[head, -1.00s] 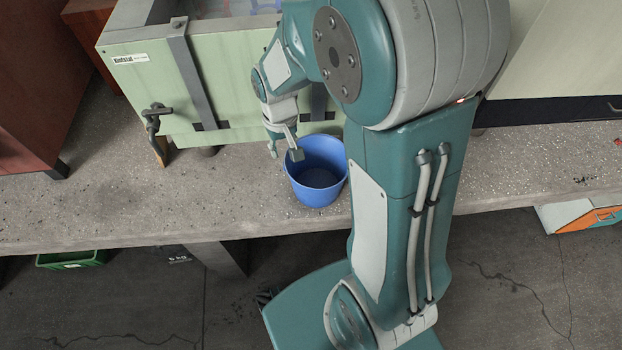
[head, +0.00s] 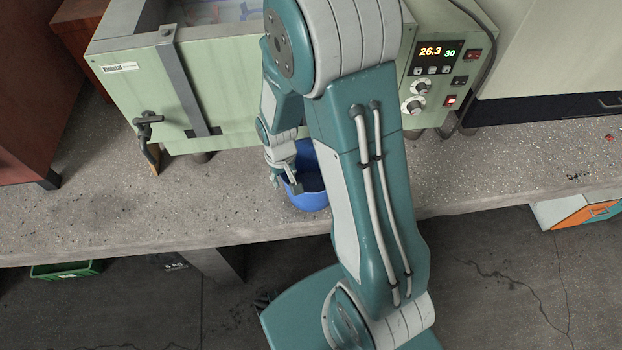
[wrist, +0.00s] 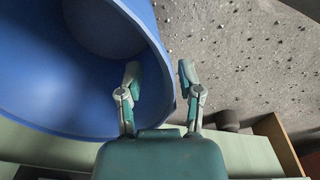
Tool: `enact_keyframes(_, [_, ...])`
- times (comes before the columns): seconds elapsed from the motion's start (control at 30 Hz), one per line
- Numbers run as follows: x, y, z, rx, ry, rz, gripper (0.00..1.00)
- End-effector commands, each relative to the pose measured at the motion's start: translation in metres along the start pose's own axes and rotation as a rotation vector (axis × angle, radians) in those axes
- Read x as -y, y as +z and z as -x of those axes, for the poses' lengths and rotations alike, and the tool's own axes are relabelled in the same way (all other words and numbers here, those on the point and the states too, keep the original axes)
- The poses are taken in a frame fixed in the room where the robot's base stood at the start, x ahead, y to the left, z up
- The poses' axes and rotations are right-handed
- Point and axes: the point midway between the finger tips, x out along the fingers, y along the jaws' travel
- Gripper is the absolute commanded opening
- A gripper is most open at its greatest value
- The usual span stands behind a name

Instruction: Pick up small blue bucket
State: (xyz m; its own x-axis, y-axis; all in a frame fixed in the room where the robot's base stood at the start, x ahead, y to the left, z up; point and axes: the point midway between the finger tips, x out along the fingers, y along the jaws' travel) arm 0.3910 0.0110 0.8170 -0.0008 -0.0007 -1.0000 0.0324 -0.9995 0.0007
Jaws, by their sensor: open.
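The small blue bucket (head: 312,201) stands upright on the concrete bench (head: 120,205), partly covered by my arm in the head view. My gripper (head: 286,184) is at the bucket's left rim, pointing down. In the wrist view the bucket (wrist: 40,75) fills the upper left, with its open inside showing. My gripper (wrist: 160,78) is open there, with the rim passing between its two fingers. The left finger is over the inside of the bucket and the right finger is outside. Whether either finger touches the wall I cannot tell.
A pale green water bath (head: 120,90) with a tap (head: 148,120) stands close behind the bucket. Its control panel (head: 437,75) is to the right. A green crate (head: 66,269) sits on the floor below.

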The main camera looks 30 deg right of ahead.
Motion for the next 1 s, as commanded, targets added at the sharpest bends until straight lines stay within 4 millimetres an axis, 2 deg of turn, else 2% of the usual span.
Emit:
enact_keyframes(0.03, [0.0, 0.0, 0.0, 0.0, 0.0, 0.0, 0.47])
enact_keyframes(0.07, [0.0, 0.0, 0.0, 0.0, 0.0, 0.0, 0.38])
enact_keyframes(0.1, [0.0, 0.0, 0.0, 0.0, 0.0, 0.0, 0.2])
enact_keyframes(0.13, [0.0, 0.0, 0.0, 0.0, 0.0, 0.0, 0.07])
enact_keyframes(0.17, [0.0, 0.0, 0.0, 0.0, 0.0, 0.0, 0.0])
enact_keyframes(0.67, [0.0, -0.001, 0.002, -0.001, 0.0, 0.0, 0.0])
enact_keyframes(1.0, [0.0, -0.004, 0.022, -0.002, 0.0, 0.0, 0.0])
